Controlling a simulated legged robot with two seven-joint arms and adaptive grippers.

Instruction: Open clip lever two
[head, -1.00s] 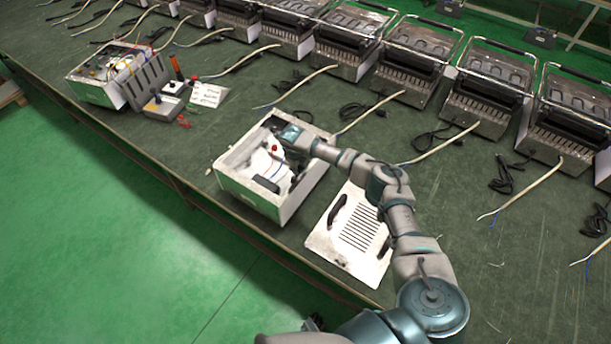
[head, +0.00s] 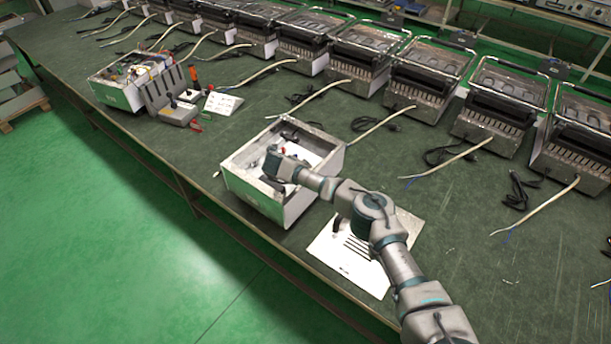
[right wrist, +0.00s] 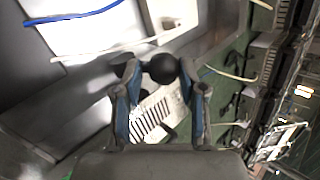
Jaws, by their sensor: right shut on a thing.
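An open metal box (head: 262,199) stands on the green table in the head view. My right gripper (head: 271,163) reaches down into it, near its front left wall. In the right wrist view the two fingers of the right gripper (right wrist: 161,74) are closed around a round black knob (right wrist: 163,68), which looks like the end of a clip lever. The lever's shaft and base are hidden, so I cannot tell its angle. The other clip lever is not clearly visible. My left gripper is not in view.
A slotted white panel (head: 340,262) lies right of the box, under my right arm. Another opened unit (head: 118,92) and a grey tool holder (head: 172,107) stand at the left. A row of grill units (head: 425,75) with cables lines the back.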

